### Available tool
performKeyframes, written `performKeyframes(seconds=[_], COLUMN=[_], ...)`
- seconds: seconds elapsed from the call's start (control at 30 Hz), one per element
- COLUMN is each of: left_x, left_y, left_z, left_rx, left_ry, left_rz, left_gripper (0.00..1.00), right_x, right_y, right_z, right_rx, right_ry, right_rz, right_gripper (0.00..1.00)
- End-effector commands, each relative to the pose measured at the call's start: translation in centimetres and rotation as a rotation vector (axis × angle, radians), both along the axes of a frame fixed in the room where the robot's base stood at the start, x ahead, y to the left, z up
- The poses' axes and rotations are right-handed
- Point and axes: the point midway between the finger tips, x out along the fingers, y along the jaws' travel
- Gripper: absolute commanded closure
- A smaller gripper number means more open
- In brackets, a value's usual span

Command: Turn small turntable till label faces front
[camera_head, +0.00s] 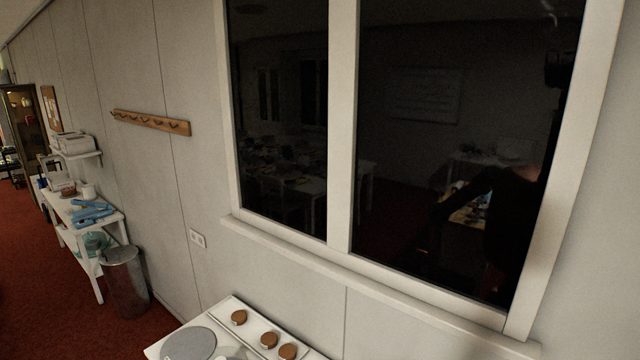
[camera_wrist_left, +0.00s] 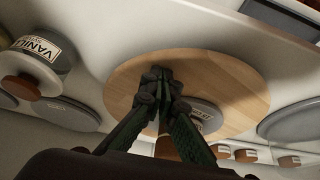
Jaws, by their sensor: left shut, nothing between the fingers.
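In the left wrist view, a round pale wooden disc, which looks like a turntable (camera_wrist_left: 232,75), fills the middle. My left gripper (camera_wrist_left: 158,80) is shut and empty, its fingertips in front of the wooden disc. I cannot tell whether they touch it. A grey round piece (camera_wrist_left: 209,120) with a small whitish mark shows behind the fingers, partly hidden by them. A canister labelled VANILLA (camera_wrist_left: 44,54) is at the upper left. In the head view, a grey disc (camera_head: 190,345) lies at the bottom edge. No gripper shows there, and I cannot tell which disc is the small turntable.
Small brown-topped jars (camera_head: 269,340) stand on the white table (camera_head: 232,304) below the window. In the wrist view, grey discs (camera_wrist_left: 66,114) lie beside the wooden one, and a dark flat panel (camera_wrist_left: 280,20) is at the upper right. A bin (camera_head: 124,282) stands further left.

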Motion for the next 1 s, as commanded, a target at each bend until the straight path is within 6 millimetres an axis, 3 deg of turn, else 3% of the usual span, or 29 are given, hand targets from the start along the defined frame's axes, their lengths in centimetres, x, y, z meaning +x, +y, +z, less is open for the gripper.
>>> performKeyframes(seconds=[0.17, 0.4, 0.57, 0.8, 1.0], left_x=[0.0, 0.1, 0.2, 0.2, 0.1], left_y=[-0.6, -3.8, -3.5, -3.5, -3.5], left_z=[0.0, 0.0, 0.5, 3.0, 2.7], left_rx=[-0.001, -0.001, 0.001, 0.0, 0.001], left_ry=[0.001, 0.001, 0.0, 0.0, 0.001], left_rz=[0.0, -0.002, 0.0, 0.0, 0.0], left_gripper=[1.0, 1.0, 1.0, 1.0, 1.0], right_x=[0.0, 0.0, 0.0, 0.0, 0.0], right_y=[0.0, -0.1, -0.3, -0.6, -0.5], right_z=[0.1, 0.3, 0.8, 3.3, 3.1], right_rx=[0.0, -0.001, -0.003, -0.006, -0.006], right_ry=[0.0, 0.0, 0.0, -0.001, -0.001], right_rz=[0.0, 0.0, 0.001, 0.001, 0.001], right_gripper=[1.0, 1.0, 1.0, 1.0, 1.0])
